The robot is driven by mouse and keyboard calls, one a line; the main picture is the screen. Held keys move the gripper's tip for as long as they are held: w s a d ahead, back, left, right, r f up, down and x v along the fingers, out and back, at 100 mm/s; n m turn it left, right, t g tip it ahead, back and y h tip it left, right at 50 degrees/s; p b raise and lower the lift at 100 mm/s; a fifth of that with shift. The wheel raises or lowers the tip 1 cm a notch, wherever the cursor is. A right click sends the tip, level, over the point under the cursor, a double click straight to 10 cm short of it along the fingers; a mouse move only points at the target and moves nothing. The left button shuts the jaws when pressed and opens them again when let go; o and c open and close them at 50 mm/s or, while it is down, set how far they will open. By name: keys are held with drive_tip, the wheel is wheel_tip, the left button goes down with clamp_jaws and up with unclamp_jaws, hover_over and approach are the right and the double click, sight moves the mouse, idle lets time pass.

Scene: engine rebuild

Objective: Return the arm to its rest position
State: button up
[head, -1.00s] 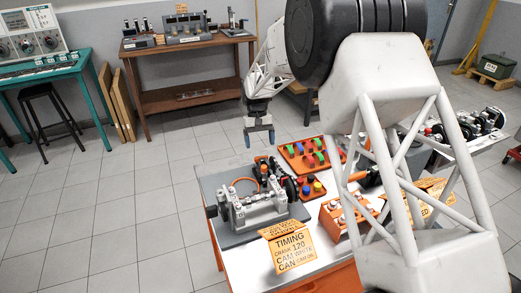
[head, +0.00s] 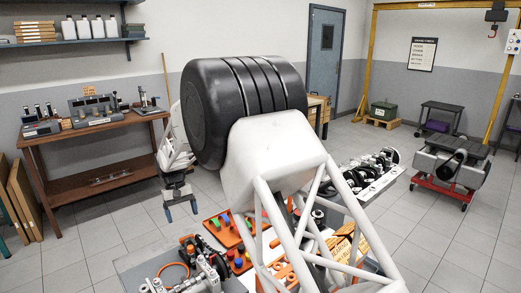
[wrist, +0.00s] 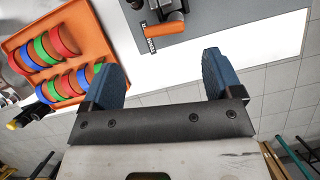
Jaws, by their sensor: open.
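My gripper (head: 181,213) hangs fingers down in the head view, left of the orange tray and above the floor at the workbench's edge. In the wrist view its two blue fingers (wrist: 168,85) stand wide apart with nothing between them. My white and black arm fills the middle of the head view and hides part of the bench.
An orange tray (wrist: 88,18) of coloured rings lies on the workbench (wrist: 285,36). A grey mat (wrist: 205,20) bears an engine fixture (head: 190,280). A wooden table (head: 95,130) stands behind at left.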

drive_tip(key=s+d+r+m+t+y, duration=0.1)
drive_tip(key=s+d+r, duration=0.4)
drive_tip(key=d, duration=0.5)
drive_tip(key=s+d+r+m+t, duration=0.1)
drive_tip(key=s+d+r, duration=0.2)
drive_tip(key=d+r, duration=0.6)
drive_tip(key=s+d+r+m+y, duration=0.15)
drive_tip(key=s+d+r, duration=0.25)
drive_tip(key=d, duration=0.8)
drive_tip(key=s+d+r+m+t, duration=0.2)
drive_tip(key=s+d+r, duration=0.1)
drive_tip(key=s+d, duration=1)
drive_tip(key=s+d+f+m+t, duration=0.1)
drive_tip(key=s+d, duration=0.3)
drive_tip(key=s, duration=0.4)
drive_tip(key=s+d+f+m+t, duration=0.1)
drive_tip(key=s+d+f, duration=0.2)
drive_tip(key=s, duration=0.6)
drive_tip(key=shift+d, duration=0.6)
